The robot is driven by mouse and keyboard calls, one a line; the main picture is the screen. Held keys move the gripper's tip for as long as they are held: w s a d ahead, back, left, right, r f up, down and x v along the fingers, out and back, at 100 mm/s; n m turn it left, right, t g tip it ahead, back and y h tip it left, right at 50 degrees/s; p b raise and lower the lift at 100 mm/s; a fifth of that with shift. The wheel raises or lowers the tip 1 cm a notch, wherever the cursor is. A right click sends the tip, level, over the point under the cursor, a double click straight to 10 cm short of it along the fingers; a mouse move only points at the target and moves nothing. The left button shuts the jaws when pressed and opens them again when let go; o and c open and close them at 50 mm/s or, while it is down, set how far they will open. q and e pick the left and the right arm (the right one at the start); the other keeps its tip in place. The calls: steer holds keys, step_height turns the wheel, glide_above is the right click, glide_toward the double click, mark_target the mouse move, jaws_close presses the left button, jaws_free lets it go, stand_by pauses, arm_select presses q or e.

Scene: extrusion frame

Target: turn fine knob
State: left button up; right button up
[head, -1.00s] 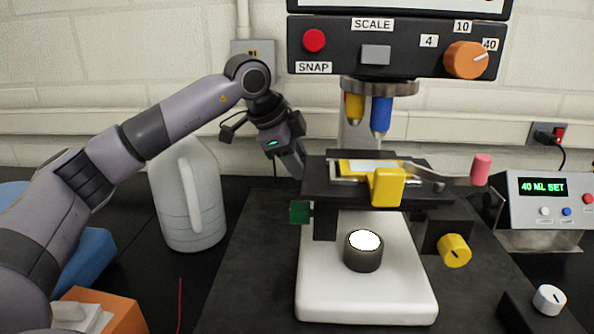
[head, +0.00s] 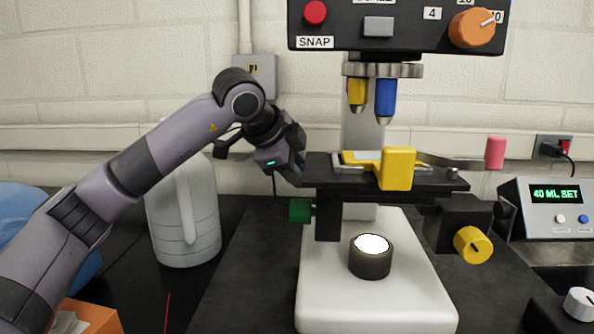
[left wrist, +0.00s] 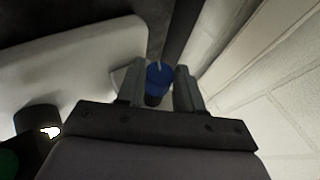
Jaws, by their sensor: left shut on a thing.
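The microscope has a black stage (head: 325,171), with a yellow-clipped slide on top, above a white base (head: 325,290). A small blue knob (left wrist: 158,76) shows in the left wrist view between the two fingers of my left gripper (left wrist: 157,86), which is shut on it. The blue knob is hidden in the head view. There, my left gripper (head: 294,178) reaches behind the stage's left edge, and its fingertips are mostly hidden. A green knob (head: 300,211) sits below the stage on the left, and a yellow knob (head: 473,245) at the lower right. My right gripper is out of view.
A control panel (head: 343,22) with a red button and orange dial is above blue and yellow objectives (head: 385,98). A white jug (head: 185,215) stands left of the microscope, behind my left arm. A display box (head: 545,212) stands right. A lit lamp (head: 371,257) sits on the base.

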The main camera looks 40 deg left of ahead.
arm_select(q)
steer(key=o, duration=1)
steer(key=v, duration=0.7)
steer(key=shift+r, duration=0.15)
stand_by(0.7)
